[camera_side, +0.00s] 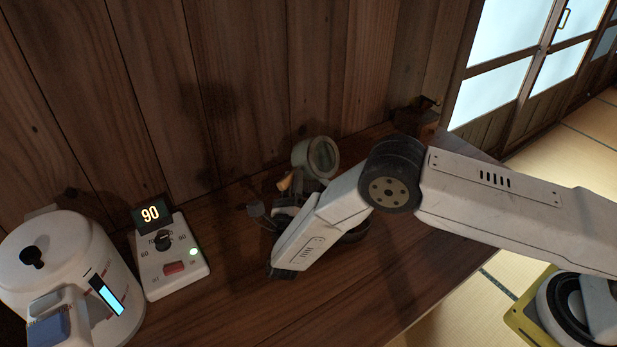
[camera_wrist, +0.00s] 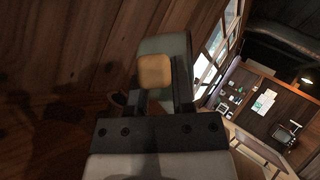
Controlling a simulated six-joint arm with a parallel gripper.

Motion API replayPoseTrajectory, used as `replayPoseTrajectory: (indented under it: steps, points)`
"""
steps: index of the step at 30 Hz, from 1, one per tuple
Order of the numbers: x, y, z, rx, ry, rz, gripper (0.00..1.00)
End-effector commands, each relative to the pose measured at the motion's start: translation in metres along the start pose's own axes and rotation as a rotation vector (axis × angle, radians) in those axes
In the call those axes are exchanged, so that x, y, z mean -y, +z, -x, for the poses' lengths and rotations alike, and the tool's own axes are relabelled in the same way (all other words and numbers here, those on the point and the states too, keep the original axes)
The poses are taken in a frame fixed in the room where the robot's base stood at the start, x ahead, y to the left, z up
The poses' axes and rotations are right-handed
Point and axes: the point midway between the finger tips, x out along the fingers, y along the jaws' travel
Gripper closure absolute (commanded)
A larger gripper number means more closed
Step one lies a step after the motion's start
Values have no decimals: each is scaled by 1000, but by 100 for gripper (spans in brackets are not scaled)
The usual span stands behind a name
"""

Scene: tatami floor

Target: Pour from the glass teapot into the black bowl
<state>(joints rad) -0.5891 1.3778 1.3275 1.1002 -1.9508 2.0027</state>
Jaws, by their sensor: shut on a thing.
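The glass teapot (camera_side: 319,156) is held up near the wooden wall, tilted over with its round end facing the side camera. My gripper (camera_side: 287,191) is shut on its light wooden handle (camera_side: 287,182). In the wrist view my gripper (camera_wrist: 160,80) has a finger on each side of the handle's square end, and the teapot's pale green body (camera_wrist: 165,45) shows behind it. A dark curved rim (camera_side: 357,232), seemingly the black bowl, shows low behind my arm, mostly hidden. I cannot see any stream or the liquid level.
A white kettle (camera_side: 75,265) and a control box (camera_side: 170,262) reading 90, with a green light, stand on the left of the wooden counter (camera_side: 245,290). A small dark wooden object (camera_side: 417,120) stands at the back right. The front middle of the counter is clear.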

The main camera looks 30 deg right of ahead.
Motion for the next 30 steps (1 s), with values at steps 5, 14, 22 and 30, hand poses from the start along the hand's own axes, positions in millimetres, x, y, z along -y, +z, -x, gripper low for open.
replayPoseTrajectory:
  steps: [5, 14, 22, 30]
  points:
    - [-17, -5, 2, -30, 152, 163, 100]
    - [-22, -7, 2, -35, 180, 197, 100]
    - [-22, -7, 2, -36, 181, 197, 100]
    - [-27, -8, 2, -42, 213, 232, 100]
